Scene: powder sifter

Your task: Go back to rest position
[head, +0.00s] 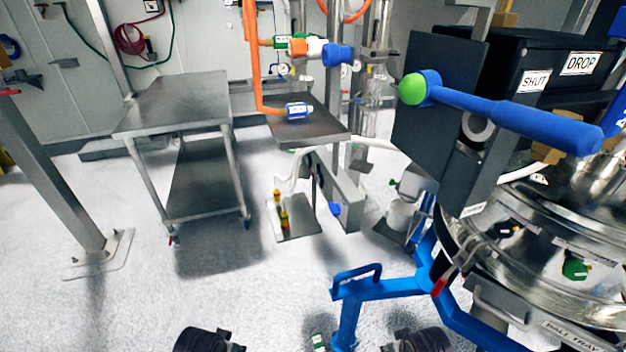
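Neither of my grippers shows in the head view. A dark rounded part of my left arm (203,341) shows at the bottom edge, left of the middle. A similar part of my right arm (425,341) shows at the bottom edge, right of the middle. Both are cut off by the frame, so what lies beyond them is hidden.
A blue tubular frame (375,289) stands close in front, near my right arm. A steel table (176,101) stands at the back left, with a steel post (50,180) left of it. A black box (545,62) carries SHUT and DROP labels. Floor (200,290) at centre left is clear.

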